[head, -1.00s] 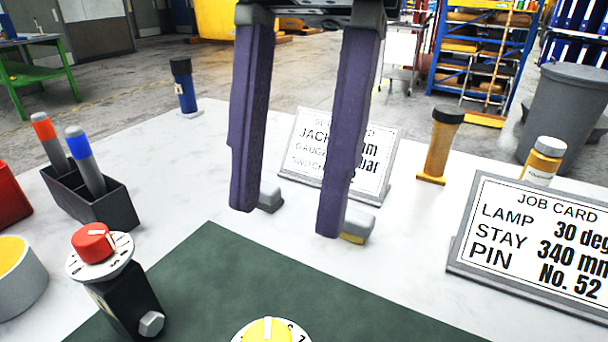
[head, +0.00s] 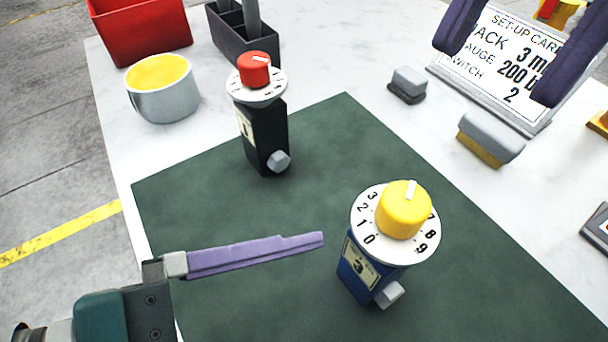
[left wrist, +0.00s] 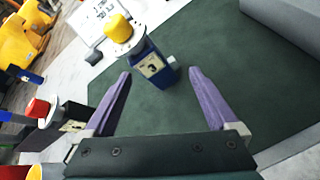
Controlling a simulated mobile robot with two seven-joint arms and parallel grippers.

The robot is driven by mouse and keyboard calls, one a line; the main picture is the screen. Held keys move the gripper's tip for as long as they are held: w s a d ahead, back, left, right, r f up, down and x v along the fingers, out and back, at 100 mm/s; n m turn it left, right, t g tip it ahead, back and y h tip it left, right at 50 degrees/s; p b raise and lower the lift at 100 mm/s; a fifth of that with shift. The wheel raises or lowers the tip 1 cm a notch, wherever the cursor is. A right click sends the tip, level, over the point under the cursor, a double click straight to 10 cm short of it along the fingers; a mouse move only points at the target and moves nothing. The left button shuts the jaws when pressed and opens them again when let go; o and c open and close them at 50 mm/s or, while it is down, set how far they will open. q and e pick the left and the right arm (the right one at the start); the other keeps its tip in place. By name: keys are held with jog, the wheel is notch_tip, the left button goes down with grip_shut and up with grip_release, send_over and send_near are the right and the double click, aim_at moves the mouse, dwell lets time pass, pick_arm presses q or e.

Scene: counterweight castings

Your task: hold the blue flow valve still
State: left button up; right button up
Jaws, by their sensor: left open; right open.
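The blue flow valve (head: 362,272) stands upright on the dark green mat (head: 190,205), with a yellow knob (head: 404,212) on a white numbered dial and a grey hex stub low on its side. My left gripper (head: 318,240) reaches in from the left, with one purple finger showing, its tip short of the valve. In the left wrist view both fingers of my left gripper (left wrist: 160,74) are spread apart, with the blue valve (left wrist: 152,68) ahead between their tips, not gripped. My right gripper (head: 498,70) is open and empty in front of the set-up card.
A black valve with a red knob (head: 255,68) stands at the mat's back left. Behind are a grey cup with yellow contents (head: 162,105), a red bin (head: 140,30) and a dark pen holder (head: 235,45). Grey-topped blocks (head: 490,138) lie near the set-up card (head: 500,60).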

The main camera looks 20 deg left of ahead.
aim_at(360, 263)
pick_arm(q)
jog(key=w+d+f+n, duration=0.1)
jog(key=w+n, duration=0.1)
jog(key=w+d+f+n+t, duration=0.1)
jog(key=w+d+n, duration=0.1)
jog(key=w, duration=0.1)
jog(key=w+d+f+n, duration=0.1)
jog(key=w+n, duration=0.1)
jog(key=shift+w+d+f+n+t+y, duration=0.2)
jog(key=shift+w+f+n+t+y, duration=0.1)
jog(key=shift+n+y, duration=0.1)
dwell(0.3)
grip_shut()
dwell(0.7)
